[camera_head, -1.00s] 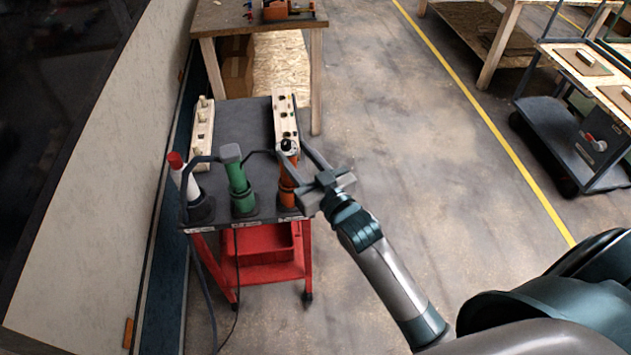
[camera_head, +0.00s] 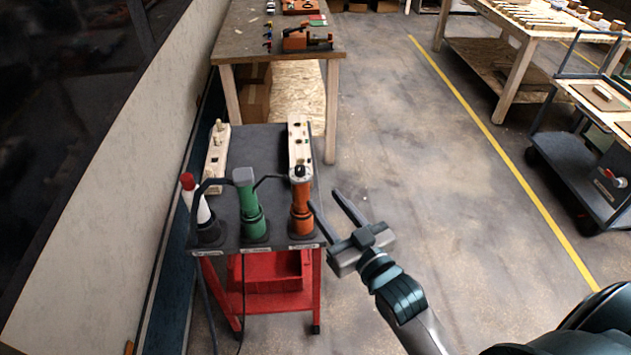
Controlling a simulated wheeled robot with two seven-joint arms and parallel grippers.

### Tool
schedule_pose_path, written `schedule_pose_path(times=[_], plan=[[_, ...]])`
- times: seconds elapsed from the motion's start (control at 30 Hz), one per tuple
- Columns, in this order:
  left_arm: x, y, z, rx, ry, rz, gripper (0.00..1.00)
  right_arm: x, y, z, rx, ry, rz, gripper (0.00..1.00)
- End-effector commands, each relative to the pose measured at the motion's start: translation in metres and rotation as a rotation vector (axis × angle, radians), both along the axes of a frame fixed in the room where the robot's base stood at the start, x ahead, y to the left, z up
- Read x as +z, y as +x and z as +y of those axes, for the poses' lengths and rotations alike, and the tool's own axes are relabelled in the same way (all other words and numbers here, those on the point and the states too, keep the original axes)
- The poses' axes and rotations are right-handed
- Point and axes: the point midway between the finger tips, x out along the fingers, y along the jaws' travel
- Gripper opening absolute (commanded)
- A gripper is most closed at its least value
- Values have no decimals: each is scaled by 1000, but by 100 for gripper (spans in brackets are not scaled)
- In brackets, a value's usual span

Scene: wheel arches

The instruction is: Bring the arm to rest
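My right gripper (camera_head: 334,203) is in the camera_head view, just right of the cart's front right corner. Its two long grey fingers are spread apart with nothing between them. The left finger's tip is close to the orange tool (camera_head: 301,207); I cannot tell whether they touch. The orange tool stands upright in a holder at the cart's front edge. The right forearm reaches in from the lower right. My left gripper is out of view.
The cart (camera_head: 256,160) also carries a green tool (camera_head: 248,205), a white tool with a red cap (camera_head: 196,205) and two pale blocks. A wooden bench (camera_head: 235,42) stands behind. A wall (camera_head: 110,150) borders the left. Open floor (camera_head: 440,190) lies right of the gripper.

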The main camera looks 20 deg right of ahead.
Motion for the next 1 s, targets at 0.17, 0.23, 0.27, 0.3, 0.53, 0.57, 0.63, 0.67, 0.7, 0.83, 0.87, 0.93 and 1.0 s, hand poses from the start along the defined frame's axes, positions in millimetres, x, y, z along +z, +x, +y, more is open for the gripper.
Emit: schedule_pose_path(times=[0.17,0.23,0.27,0.3,0.53,0.57,0.63,0.67,0.7,0.83,0.87,0.93,1.0], plan=[[0,0,0,0,0,0,31,-1,0,0,0,0,1,39],[0,0,0,0,0,0,31,-4,1,0,0,-1,7,39],[0,0,0,0,0,0,31,-7,2,0,-1,-2,12,39],[0,0,0,0,0,0,31,-13,3,0,-1,-3,21,39],[-1,0,0,1,0,0,31,-92,11,-2,-9,-23,149,39],[-1,0,0,1,0,0,31,-107,11,-2,-11,-27,174,39],[-1,0,1,1,1,0,31,-148,11,-3,-13,-37,239,39],[-1,0,1,1,1,0,31,-166,9,-3,-14,-42,269,39],[-1,0,1,1,1,0,31,-192,6,-4,-15,-50,309,39],[-1,0,1,1,1,0,31,-273,-11,-7,-18,-72,443,39],[-1,0,0,1,1,0,31,-291,-16,-7,-19,-78,474,39],[-2,0,1,1,1,0,31,-333,-32,-8,-18,-91,545,39],[-2,0,1,1,1,0,31,-373,-50,-10,-16,-103,616,39]])
